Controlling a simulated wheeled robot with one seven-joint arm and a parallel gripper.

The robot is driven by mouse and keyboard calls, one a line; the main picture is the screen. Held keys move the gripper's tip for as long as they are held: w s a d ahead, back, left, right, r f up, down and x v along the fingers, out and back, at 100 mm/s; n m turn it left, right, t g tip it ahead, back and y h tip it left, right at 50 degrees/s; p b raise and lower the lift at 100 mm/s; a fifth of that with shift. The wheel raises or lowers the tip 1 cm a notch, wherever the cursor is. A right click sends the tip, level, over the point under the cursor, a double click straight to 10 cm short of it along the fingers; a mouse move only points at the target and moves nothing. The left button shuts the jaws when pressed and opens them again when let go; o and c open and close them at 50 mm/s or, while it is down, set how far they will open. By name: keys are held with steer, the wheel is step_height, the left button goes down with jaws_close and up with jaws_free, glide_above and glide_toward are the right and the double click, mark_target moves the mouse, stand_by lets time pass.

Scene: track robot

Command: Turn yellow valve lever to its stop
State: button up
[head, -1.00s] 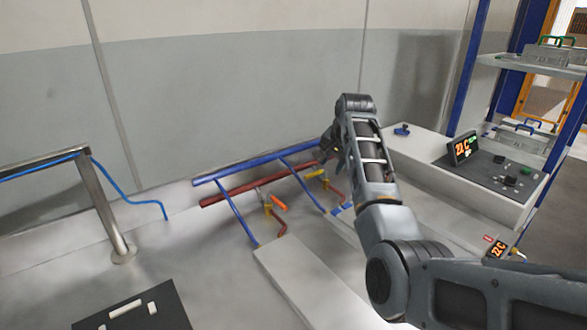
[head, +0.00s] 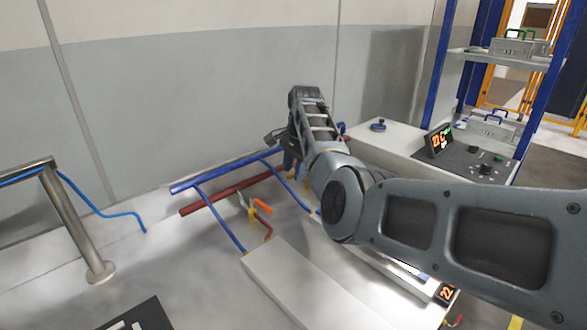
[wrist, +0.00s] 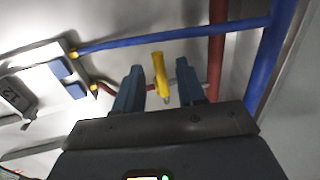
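The yellow valve lever (wrist: 159,72) stands between the two blue fingers of my gripper (wrist: 160,68) in the wrist view. A gap shows on each side of the lever, so the gripper is open around it and not clamped. The lever sits by a dark red pipe (wrist: 216,50), with a short red branch behind the fingers. In the head view my gripper (head: 291,165) is low over the pipes beside the wall, and my arm hides most of the lever there.
A second valve with an orange lever (head: 263,206) stands left of my gripper. Blue pipes (head: 205,183) cross the red pipe (head: 200,206). A white box (head: 290,280) lies in front. A control bench (head: 375,150) stands right, and a metal rail (head: 75,220) left.

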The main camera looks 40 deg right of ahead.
steer(key=shift+f, duration=0.25)
jaws_close()
stand_by(0.6)
